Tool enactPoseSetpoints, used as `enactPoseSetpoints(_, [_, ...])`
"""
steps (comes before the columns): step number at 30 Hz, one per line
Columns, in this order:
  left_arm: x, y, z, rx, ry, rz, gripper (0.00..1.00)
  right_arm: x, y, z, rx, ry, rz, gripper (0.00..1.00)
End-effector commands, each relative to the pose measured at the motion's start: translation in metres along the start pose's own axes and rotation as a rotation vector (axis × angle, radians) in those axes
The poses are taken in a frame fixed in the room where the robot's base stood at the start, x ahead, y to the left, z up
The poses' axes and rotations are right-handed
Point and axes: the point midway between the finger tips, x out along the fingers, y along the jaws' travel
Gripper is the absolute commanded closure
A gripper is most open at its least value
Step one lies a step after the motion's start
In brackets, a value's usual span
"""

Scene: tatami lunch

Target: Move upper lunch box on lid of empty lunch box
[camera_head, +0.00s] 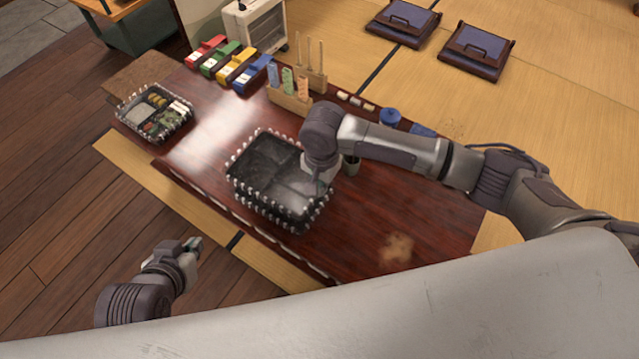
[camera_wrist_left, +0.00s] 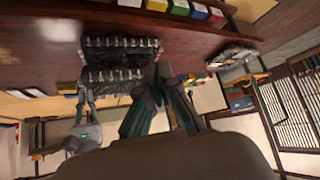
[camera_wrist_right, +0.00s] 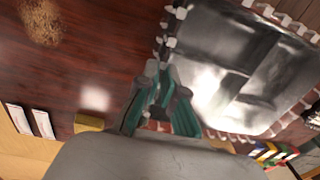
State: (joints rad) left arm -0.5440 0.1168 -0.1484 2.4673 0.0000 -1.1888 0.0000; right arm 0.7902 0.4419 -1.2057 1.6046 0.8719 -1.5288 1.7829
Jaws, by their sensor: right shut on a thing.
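A stack of dark lunch boxes with pale beaded rims stands on the table. The upper lunch box (camera_head: 268,160) has an open, divided interior with no food visible; the lower box (camera_head: 283,222) is mostly hidden under it. Both tiers show in the left wrist view. My right gripper (camera_head: 318,178) is shut on the upper box's right rim, also seen in the right wrist view (camera_wrist_right: 165,85). Another lunch box (camera_head: 155,112) with food in its compartments sits at the table's left corner. My left gripper (camera_head: 195,243) looks shut and empty, off the table's front edge. I cannot make out a separate lid.
Red, green, yellow and blue boxes (camera_head: 223,63) line the back edge. A wooden holder (camera_head: 290,97) with bottles stands behind the stack. The table (camera_head: 205,140) is clear between stack and food box.

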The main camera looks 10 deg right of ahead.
Motion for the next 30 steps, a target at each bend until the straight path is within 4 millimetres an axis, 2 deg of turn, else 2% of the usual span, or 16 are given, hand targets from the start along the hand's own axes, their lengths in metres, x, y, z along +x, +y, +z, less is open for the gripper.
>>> enactPoseSetpoints(30, [0.003,0.009,-0.067,0.005,0.351,0.021,1.0,0.013,0.001,0.001,0.0,-0.001,0.001,1.0])
